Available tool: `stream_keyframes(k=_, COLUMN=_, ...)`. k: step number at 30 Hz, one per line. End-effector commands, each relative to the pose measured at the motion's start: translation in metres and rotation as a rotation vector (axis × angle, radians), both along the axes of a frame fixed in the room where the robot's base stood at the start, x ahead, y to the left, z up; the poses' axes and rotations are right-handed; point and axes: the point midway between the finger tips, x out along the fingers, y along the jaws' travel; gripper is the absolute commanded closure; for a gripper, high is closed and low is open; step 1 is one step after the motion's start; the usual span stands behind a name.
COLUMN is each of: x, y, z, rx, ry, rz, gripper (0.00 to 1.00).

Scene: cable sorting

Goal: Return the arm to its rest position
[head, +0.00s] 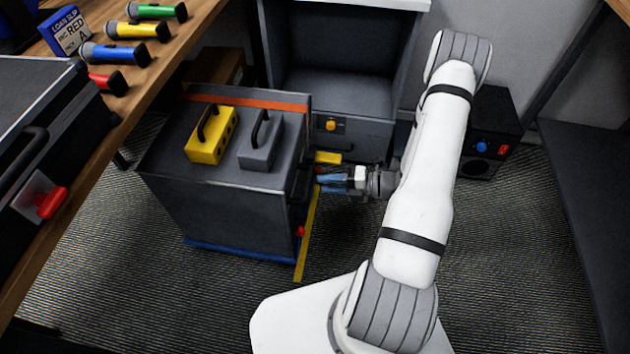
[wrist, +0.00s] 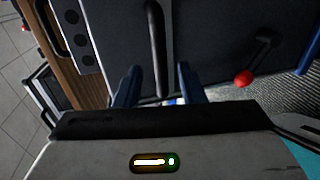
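My gripper (head: 330,181) has blue fingers and is beside the right side of the dark grey case (head: 225,220) in the head view. In the wrist view my gripper (wrist: 158,90) shows two blue fingers spread apart, with nothing held between them. A dark bar-like handle (wrist: 155,45) on a dark panel lies beyond the fingers. A red knob on a lever (wrist: 244,77) is to the right of them. My white arm reaches down the right half of the head view. Whether the fingertips touch the case cannot be told.
A yellow box (head: 211,135) and a grey block (head: 261,140) sit on the case. A wooden table (head: 125,105) with several microphones is at left. An open dark cabinet (head: 340,60) stands behind. A black speaker box (head: 490,135) is right of my arm. Carpet (head: 510,250) at right is clear.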

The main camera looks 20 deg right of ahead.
Motion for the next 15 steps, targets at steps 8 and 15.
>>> stream_keyframes(k=8, x=-0.0069, y=-0.0153, z=0.0033, rx=0.000, ry=0.000, rz=0.000, gripper=0.64)
stream_keyframes(k=15, x=-0.0068, y=-0.0145, z=0.0031, rx=0.000, ry=0.000, rz=0.001, gripper=0.64)
